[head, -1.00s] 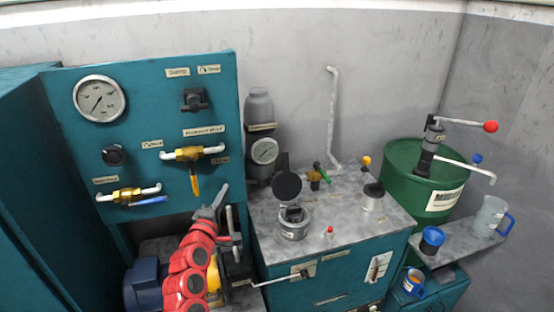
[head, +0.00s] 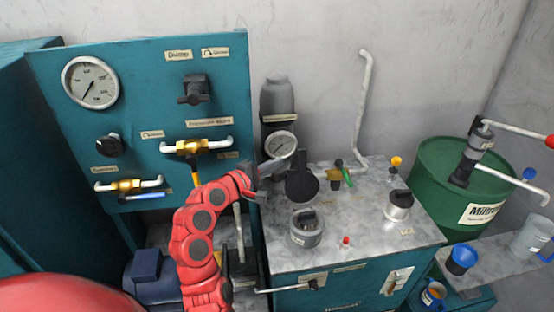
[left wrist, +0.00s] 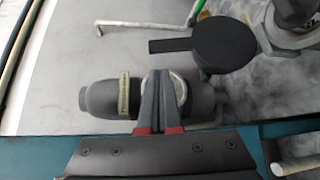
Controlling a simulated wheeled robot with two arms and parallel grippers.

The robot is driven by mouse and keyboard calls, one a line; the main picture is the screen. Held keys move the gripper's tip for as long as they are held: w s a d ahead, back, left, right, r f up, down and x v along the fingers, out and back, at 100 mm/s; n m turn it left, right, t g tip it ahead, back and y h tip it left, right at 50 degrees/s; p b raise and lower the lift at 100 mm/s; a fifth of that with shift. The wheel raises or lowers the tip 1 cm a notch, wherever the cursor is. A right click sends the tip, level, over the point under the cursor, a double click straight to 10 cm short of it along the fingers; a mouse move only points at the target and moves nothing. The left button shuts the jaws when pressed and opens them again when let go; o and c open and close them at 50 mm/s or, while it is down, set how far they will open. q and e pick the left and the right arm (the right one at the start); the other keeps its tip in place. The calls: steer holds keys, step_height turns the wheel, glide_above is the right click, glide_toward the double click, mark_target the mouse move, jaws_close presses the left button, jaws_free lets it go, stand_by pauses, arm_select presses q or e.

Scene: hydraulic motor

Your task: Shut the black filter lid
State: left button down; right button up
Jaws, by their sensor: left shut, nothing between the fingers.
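The black filter lid (head: 301,184) stands raised, a round disc with a handle tab pointing up, behind the grey filter housing (head: 306,230) on the speckled tank top. The housing's top is uncovered. In the left wrist view the lid (left wrist: 223,46) lies right of and beyond the fingertips, with its tab toward them, and part of the housing (left wrist: 292,28) shows at the top right corner. My left gripper (head: 274,168) is shut and empty, just left of the lid; in the left wrist view its fingers (left wrist: 161,75) appear apart from the lid. My right gripper is not in view.
A grey cylinder with a gauge (head: 281,145) stands close behind my left gripper. The teal valve panel (head: 140,80) is to the left. A brass valve with a green handle (head: 345,174), a silver cap (head: 399,205) and a red knob (head: 346,240) are on the tank top.

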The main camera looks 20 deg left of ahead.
arm_select(q)
steer(key=p, duration=0.2)
glide_above(291, 174)
steer(key=s, duration=0.1)
steer(key=shift+a+f, duration=0.1)
steer(key=shift+f, duration=0.4)
steer(key=shift+w+f, duration=0.1)
steer(key=shift+w, duration=0.25)
steer(key=shift+w+f, duration=0.1)
steer(key=shift+w, duration=0.05)
